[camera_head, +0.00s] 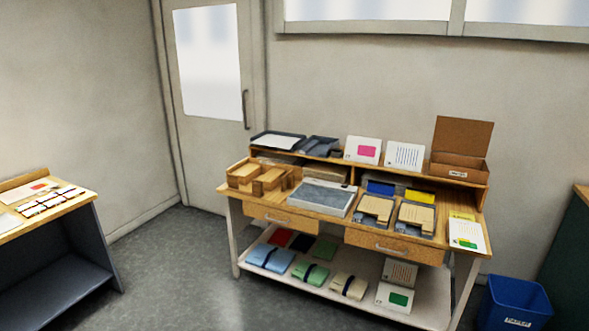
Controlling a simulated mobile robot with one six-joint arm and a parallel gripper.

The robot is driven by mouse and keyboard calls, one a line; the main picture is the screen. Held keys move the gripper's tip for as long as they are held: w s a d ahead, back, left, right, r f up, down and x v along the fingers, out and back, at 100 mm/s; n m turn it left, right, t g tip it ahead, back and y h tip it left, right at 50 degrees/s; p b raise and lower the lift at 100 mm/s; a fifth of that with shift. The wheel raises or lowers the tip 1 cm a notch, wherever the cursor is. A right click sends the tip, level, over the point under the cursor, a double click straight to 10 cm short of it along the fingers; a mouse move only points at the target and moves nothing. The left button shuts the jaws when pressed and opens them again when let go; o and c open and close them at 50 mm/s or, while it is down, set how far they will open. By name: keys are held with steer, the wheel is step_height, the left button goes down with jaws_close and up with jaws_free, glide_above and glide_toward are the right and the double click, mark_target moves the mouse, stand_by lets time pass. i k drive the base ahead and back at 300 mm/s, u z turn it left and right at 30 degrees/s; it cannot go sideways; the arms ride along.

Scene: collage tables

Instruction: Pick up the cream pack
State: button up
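A cream pack (349,287) with a dark band lies on the lower shelf (372,309) of the wooden table. It is to the right of a green pack (311,274) and a blue pack (270,257), each also with a dark band. A white card or box with a green patch (395,298) stands to its right. My gripper is not in view.
The table top (330,222) holds wooden trays (245,172), a grey-topped box (323,198) and card stacks. A blue bin (514,303) stands at the right. A second table (75,203) is at the left. The floor between them is clear.

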mark_target(352, 288)
steer(key=u, duration=0.45)
steer(key=i, duration=0.6)
steer(key=u, duration=0.8)
steer(key=i, duration=2.45)
steer(key=z, duration=1.1)
steer(key=i, duration=0.85)
steer(key=z, duration=0.5)
